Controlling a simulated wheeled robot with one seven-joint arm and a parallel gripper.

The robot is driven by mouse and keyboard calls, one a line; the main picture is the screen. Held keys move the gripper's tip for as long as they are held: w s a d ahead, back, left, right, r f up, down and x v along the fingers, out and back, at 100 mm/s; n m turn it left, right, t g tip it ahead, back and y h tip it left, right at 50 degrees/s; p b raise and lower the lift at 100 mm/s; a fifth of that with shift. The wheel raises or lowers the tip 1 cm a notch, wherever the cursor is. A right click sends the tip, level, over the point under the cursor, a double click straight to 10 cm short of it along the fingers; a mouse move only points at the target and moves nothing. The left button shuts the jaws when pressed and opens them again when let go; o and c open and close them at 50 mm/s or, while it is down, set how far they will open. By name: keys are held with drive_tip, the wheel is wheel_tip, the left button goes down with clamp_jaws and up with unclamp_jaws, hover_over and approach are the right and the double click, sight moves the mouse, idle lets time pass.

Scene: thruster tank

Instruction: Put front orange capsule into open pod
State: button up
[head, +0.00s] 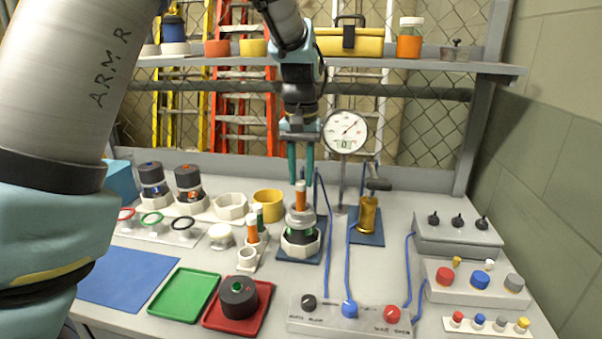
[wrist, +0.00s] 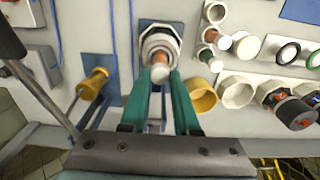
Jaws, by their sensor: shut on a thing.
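My gripper (head: 300,182) points straight down, its two teal fingers shut on an orange capsule (head: 300,199) with a pale top. The wrist view shows the capsule (wrist: 159,73) between the fingertips (wrist: 160,80). The capsule is upright, directly above or just entering the mouth of the pod (head: 301,241), a white and dark ringed vessel on a blue plate. The pod also shows behind the capsule in the wrist view (wrist: 161,38). I cannot tell how deep the capsule's lower end sits. Another orange capsule (head: 252,232) stands in a white holder left of the pod.
A green capsule (head: 258,213) stands beside that holder's orange capsule. A yellow cup (head: 268,204) is behind. A dial gauge (head: 346,133) stands close right of my gripper, with a brass cylinder (head: 368,214) further right. Blue cables and a knob panel (head: 350,314) lie in front.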

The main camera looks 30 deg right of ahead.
sight(301, 182)
drive_tip(key=shift+f, duration=0.65)
drive_tip(key=shift+f+b, duration=0.45)
drive_tip(key=shift+f, duration=0.5)
idle(0.3)
drive_tip(key=o, duration=0.9)
wheel_tip(301, 182, up, 11)
drive_tip(key=shift+f+b, duration=0.1)
drive_tip(key=shift+b, duration=1.05)
